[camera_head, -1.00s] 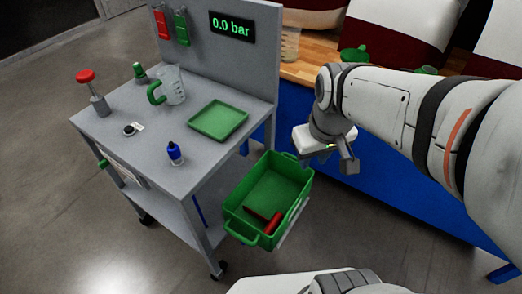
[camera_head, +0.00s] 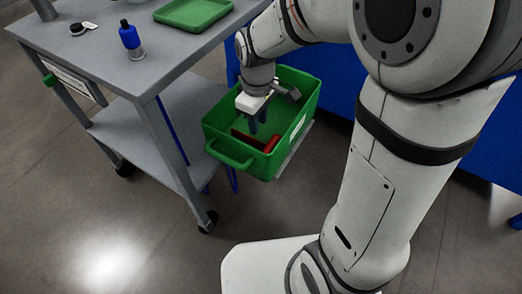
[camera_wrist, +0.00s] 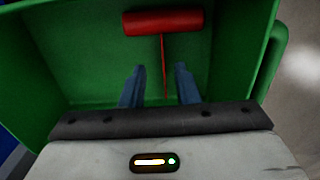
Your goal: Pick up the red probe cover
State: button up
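The red probe cover, as I take it, is the red piece (camera_head: 271,145) in the green bin in the head view. A darker red strip (camera_head: 246,139) runs beside it. In the wrist view the red cylinder (camera_wrist: 163,22) lies crosswise beyond my fingertips, with a thin red strip (camera_wrist: 163,65) running from it towards my gripper. My gripper (camera_head: 258,124) points down inside the bin. In the wrist view its two fingers (camera_wrist: 159,78) are apart, with the thin strip showing between them. I cannot tell whether they touch it.
The green bin (camera_head: 233,158) has walls close around my gripper. To its left stands a grey cart (camera_head: 98,52) with a blue bottle (camera_head: 131,38) and a green tray (camera_head: 172,14). A blue bench front (camera_head: 338,85) is behind the bin.

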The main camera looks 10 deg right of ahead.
aim_at(252, 142)
notch_tip(252, 142, down, 8)
jog(key=b, duration=0.3)
jog(key=shift+s+r+b, duration=0.1)
jog(key=shift+r+b, duration=0.05)
jog(key=shift+b, duration=0.2)
jog(key=shift+r, duration=0.1)
jog(key=shift+c, duration=0.6)
grip_shut()
